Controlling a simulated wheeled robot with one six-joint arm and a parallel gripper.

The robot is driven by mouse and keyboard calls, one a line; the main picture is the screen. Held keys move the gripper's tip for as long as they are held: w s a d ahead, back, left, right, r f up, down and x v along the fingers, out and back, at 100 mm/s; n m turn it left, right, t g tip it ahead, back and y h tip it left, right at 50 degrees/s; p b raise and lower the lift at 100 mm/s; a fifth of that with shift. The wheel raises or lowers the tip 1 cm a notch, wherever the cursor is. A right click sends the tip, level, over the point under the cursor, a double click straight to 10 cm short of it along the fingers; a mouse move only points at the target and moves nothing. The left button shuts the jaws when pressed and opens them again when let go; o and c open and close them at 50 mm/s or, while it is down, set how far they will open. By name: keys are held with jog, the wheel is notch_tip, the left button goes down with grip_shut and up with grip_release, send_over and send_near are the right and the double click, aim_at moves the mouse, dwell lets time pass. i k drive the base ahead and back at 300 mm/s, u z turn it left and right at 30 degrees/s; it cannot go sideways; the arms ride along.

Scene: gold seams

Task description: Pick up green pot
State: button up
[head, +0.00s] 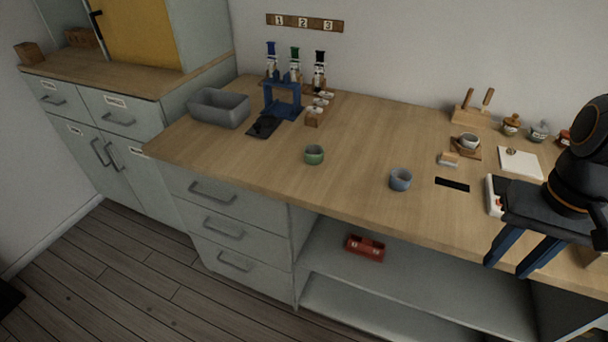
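The green pot (314,155) is a small round cup-like pot. It stands upright on the wooden worktop (260,165), near the middle of its front part. My gripper (510,262) is at the right edge of the head view, with its two dark blue fingers pointing down and left over the worktop's front edge. The fingers are apart with a gap between them, and nothing shows between them. The gripper is well to the right of the green pot and does not touch it.
A blue-grey pot (400,180) stands between the green pot and my gripper. A grey bin (219,108) and a blue stand (282,98) with bottles are behind, to the left. A white device (494,197) sits near my gripper. The worktop around the green pot is clear.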

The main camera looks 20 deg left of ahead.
aim_at(314, 153)
jog(key=k, duration=0.75)
jog(key=u, duration=0.8)
jog(key=i, duration=0.95)
jog(key=u, duration=0.25)
